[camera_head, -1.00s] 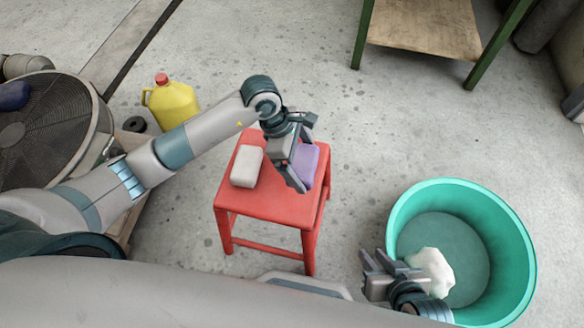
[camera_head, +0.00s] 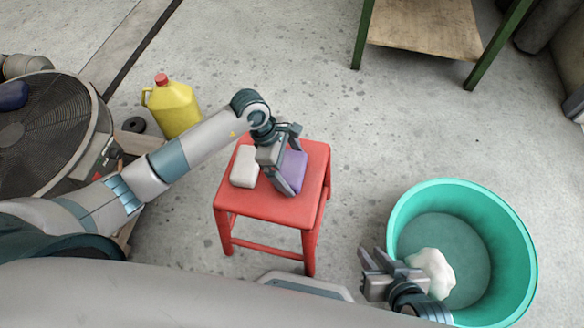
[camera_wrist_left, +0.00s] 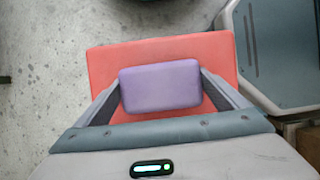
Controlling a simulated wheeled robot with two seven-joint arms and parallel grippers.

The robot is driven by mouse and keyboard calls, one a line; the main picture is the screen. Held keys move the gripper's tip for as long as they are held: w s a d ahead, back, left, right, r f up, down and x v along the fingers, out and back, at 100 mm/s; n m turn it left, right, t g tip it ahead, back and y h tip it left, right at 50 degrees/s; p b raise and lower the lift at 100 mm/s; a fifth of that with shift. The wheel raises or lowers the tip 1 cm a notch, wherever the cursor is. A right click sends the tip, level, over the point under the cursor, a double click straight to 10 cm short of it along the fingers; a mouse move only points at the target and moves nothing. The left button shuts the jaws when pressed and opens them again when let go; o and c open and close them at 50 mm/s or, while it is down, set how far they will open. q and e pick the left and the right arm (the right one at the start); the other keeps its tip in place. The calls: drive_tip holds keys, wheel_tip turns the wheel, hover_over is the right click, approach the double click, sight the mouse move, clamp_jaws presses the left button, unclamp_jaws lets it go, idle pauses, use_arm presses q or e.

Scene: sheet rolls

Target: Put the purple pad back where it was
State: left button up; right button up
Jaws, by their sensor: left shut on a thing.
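The purple pad (camera_head: 294,168) is over the right part of the red stool's seat (camera_head: 262,204). My left gripper (camera_head: 285,165) is shut on it. In the left wrist view the purple pad (camera_wrist_left: 160,85) sits between both fingers, with the red seat (camera_wrist_left: 105,65) behind it. I cannot tell whether the pad touches the seat. A white pad (camera_head: 245,166) lies on the seat, left of my left gripper. My right gripper (camera_head: 377,262) is at the left edge of the teal tub, with its fingers apart and nothing between them.
The teal tub (camera_head: 520,240) stands at the lower right, with a white lump (camera_head: 432,270) beside my right gripper. A yellow jug (camera_head: 173,108) and a big round fan (camera_head: 45,135) are at the left. A green-legged table (camera_head: 425,30) stands at the back.

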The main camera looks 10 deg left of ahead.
use_arm(q)
drive_tip(key=shift+f, duration=0.25)
drive_tip(key=shift+f, duration=0.1)
drive_tip(key=o, duration=0.8)
drive_tip(key=shift+r, duration=0.2)
drive_tip(key=v, duration=1.2)
drive_tip(key=shift+p, duration=0.4)
